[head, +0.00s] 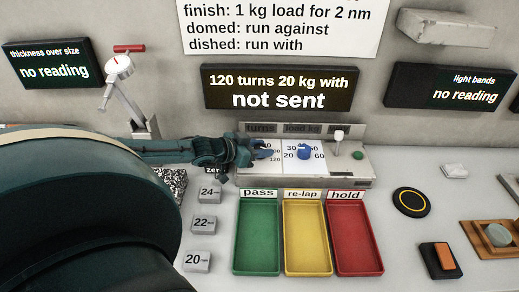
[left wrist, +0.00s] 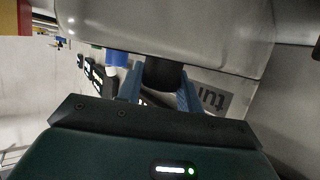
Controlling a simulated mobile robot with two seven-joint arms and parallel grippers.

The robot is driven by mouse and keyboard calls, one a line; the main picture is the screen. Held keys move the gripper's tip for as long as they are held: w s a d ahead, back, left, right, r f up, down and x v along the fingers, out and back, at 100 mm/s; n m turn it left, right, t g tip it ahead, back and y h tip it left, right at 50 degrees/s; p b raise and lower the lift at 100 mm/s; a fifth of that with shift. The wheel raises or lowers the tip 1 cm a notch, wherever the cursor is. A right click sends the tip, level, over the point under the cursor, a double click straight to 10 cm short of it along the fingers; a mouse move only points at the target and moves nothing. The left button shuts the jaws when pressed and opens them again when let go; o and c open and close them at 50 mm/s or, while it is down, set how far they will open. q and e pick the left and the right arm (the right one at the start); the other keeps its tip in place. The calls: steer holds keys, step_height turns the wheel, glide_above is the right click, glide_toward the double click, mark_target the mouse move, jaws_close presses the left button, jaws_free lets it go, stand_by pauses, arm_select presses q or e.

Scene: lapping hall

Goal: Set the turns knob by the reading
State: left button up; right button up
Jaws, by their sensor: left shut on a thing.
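The control panel (head: 300,179) stands at the back of the bench, with dials labelled turns and load kg. My left gripper (head: 262,147) reaches in from the left and is shut at the turns dial (head: 271,165). In the left wrist view the gripper (left wrist: 160,92) has its two blue fingers on either side of the dark turns knob (left wrist: 163,75). The knob is mostly hidden in the head view, so its setting cannot be read. The display (head: 278,87) above reads "120 turns 20 kg with" and "not sent". My right gripper is not in view.
The blue load knob (head: 304,153), a pale lever (head: 338,140) and a green button (head: 358,155) sit right of the gripper. Green (head: 257,272), yellow (head: 308,271) and red (head: 359,270) trays lie in front. Thickness (head: 55,66) and light bands (head: 447,87) displays read "no reading".

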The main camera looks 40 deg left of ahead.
arm_select(q)
steer(key=shift+w+d+r+m+b, duration=0.1)
steer(key=shift+w+d+m+b, duration=0.1)
steer(key=shift+m+b, duration=0.15)
steer(key=shift+m+h+b, duration=0.25)
steer(key=shift+h+b, duration=0.15)
steer(key=shift+h, duration=0.2)
steer(key=shift+a+r+m+g+h+p, duration=0.15)
steer(key=shift+r+m+g+h+p, duration=0.2)
steer(key=shift+p, duration=0.45)
steer(key=shift+h+p, duration=0.25)
steer(key=shift+p, duration=0.35)
steer(key=shift+f+m+g, duration=0.2)
steer(key=shift+m+g, duration=0.05)
steer(key=shift+m, duration=0.1)
steer(key=shift+s+f+h, duration=0.15)
steer(key=shift+f+h, duration=0.1)
steer(key=shift+h, duration=0.05)
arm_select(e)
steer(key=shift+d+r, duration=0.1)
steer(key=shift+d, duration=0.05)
arm_select(q)
steer(key=o, duration=1)
steer(key=shift+s+a, duration=0.1)
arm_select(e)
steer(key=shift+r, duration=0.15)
